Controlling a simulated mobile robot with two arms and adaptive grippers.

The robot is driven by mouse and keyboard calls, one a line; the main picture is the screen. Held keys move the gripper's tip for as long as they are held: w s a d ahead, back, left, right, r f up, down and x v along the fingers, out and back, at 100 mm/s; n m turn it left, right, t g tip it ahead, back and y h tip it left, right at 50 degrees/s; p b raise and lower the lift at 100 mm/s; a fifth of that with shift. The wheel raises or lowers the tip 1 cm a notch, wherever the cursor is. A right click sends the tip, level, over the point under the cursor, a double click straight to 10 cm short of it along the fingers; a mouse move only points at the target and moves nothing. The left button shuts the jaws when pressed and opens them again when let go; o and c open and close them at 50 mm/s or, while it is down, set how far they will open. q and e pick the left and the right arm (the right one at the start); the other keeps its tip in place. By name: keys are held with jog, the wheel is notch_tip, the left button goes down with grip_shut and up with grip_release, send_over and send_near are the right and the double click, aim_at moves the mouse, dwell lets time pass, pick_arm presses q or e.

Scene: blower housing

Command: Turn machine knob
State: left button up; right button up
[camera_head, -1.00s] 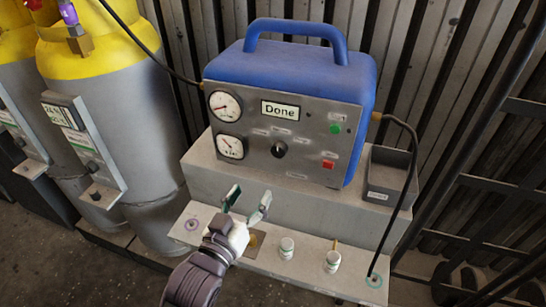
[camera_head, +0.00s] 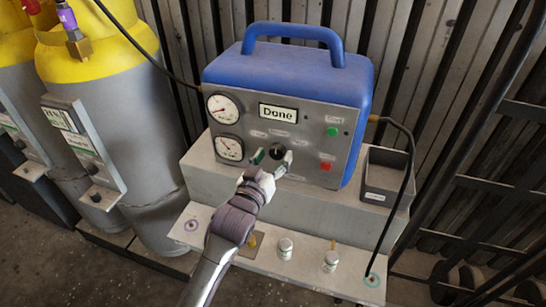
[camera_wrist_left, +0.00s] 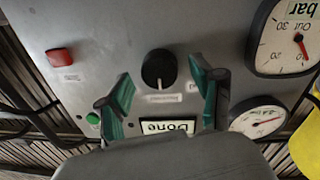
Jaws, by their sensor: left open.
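The machine (camera_head: 290,70) is a blue box with a handle and a grey front panel. Its black knob (camera_head: 277,151) sits low in the middle of the panel, below a display (camera_head: 279,112) reading "Done". My left gripper (camera_head: 271,160) is open in front of the knob, its fingers to either side. In the left wrist view the knob (camera_wrist_left: 159,69) stands a little beyond and between the two green-padded fingertips (camera_wrist_left: 162,85). No contact shows there. My right gripper is not in view.
Two gauges (camera_head: 225,127) are left of the knob; a green button (camera_head: 334,131) and a red button (camera_head: 327,167) are right of it. White jars (camera_head: 285,248) stand on the ledge below. A grey bin (camera_head: 387,178) and a black hose (camera_head: 411,165) are at the right.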

pick_arm(q)
jog(key=c, duration=1.1)
jog(key=shift+c, duration=0.2)
jog(key=shift+r+m+p, duration=0.15)
jog(key=shift+m+p, duration=0.95)
jog(key=shift+m, duration=0.1)
jog(key=m+p, duration=0.1)
jog(key=m, duration=0.1)
jog(key=shift+m+p, duration=0.3)
jog(key=m+p, duration=0.1)
jog(key=m, duration=0.2)
jog(key=shift+d+y, duration=0.1)
jog(key=shift+y, duration=0.2)
jog(key=shift+m+p, duration=0.65)
jog(key=shift+m, duration=1.05)
